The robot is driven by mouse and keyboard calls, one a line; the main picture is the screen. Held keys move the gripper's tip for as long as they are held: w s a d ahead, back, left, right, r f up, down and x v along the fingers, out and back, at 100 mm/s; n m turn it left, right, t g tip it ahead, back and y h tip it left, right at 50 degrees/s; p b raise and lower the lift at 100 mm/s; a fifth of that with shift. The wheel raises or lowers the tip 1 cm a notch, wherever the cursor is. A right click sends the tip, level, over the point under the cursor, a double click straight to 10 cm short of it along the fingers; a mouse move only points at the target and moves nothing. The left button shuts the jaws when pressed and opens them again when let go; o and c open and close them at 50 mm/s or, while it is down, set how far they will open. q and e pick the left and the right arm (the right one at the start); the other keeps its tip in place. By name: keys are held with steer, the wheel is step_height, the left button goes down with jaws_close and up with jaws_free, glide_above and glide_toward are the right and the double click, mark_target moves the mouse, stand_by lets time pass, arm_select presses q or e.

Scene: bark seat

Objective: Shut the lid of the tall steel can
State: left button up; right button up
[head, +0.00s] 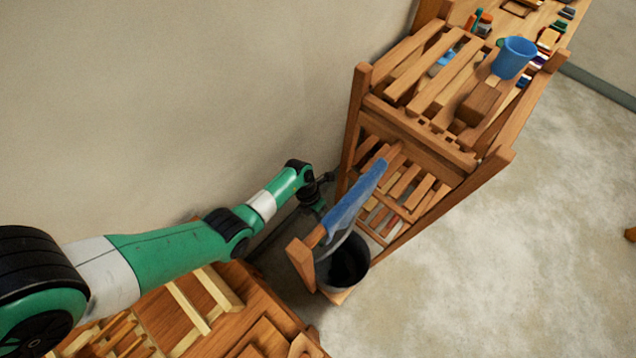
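A tall grey can (345,268) stands low beside the wooden shelf, with its dark inside showing from above, so its top is open. A thin grey curved edge at its back left, below a blue cloth, may be the raised lid; I cannot tell for sure. My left gripper (318,192) is at the end of the green arm, up and to the left of the can in the picture and apart from it. It is small and dark, and its fingers cannot be made out. My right gripper is not in view.
A blue cloth (353,205) hangs over a wooden rail, partly covering the view of the can. A slatted wooden shelf (430,155) stands behind it, with a blue cup (514,58) on top. A wooden bench (245,315) lies at lower left.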

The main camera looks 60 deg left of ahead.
arm_select(q)
steer(key=shift+o, duration=1)
steer(key=p+v, duration=0.5)
steer(key=v, duration=0.6)
steer(key=shift+a+r, duration=0.15)
steer(key=shift+r, duration=0.1)
steer(key=shift+c, duration=0.3)
